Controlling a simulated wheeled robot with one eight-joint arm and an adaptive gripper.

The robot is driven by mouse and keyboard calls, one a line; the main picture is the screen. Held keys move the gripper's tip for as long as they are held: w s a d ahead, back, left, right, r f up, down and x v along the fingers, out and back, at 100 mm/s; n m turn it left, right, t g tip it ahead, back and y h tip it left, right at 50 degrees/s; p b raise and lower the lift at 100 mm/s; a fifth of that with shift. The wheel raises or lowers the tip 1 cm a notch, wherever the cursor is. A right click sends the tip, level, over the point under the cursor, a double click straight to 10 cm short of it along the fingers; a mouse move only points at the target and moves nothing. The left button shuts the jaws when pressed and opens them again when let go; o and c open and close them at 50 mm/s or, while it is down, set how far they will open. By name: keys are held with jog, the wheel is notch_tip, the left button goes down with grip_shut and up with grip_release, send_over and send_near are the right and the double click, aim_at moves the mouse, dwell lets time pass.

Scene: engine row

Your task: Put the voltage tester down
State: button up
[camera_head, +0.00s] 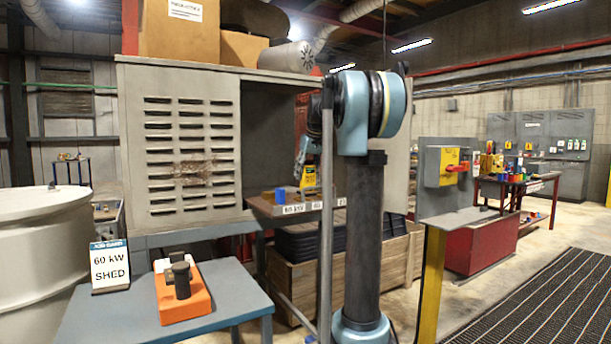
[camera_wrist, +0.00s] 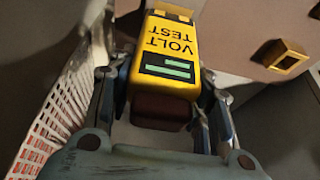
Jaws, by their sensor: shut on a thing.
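The yellow voltage tester (camera_wrist: 170,50) shows large in the wrist view, with "VOLT TEST" upside down and a dark lower end. My gripper (camera_wrist: 165,95) is shut on it, one finger along each side. I cannot tell whether the tester touches the shelf.
A blue cup-like thing (camera_head: 280,195) stands on the shelf, close to the tester. The louvred grey cabinet (camera_head: 190,150) is left of it and a wooden crate (camera_head: 288,278) below. A blue-grey table (camera_head: 235,300) holds an orange block (camera_head: 190,300).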

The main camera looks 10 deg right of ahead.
jog(key=o, duration=1.3)
jog(key=v, duration=1.2)
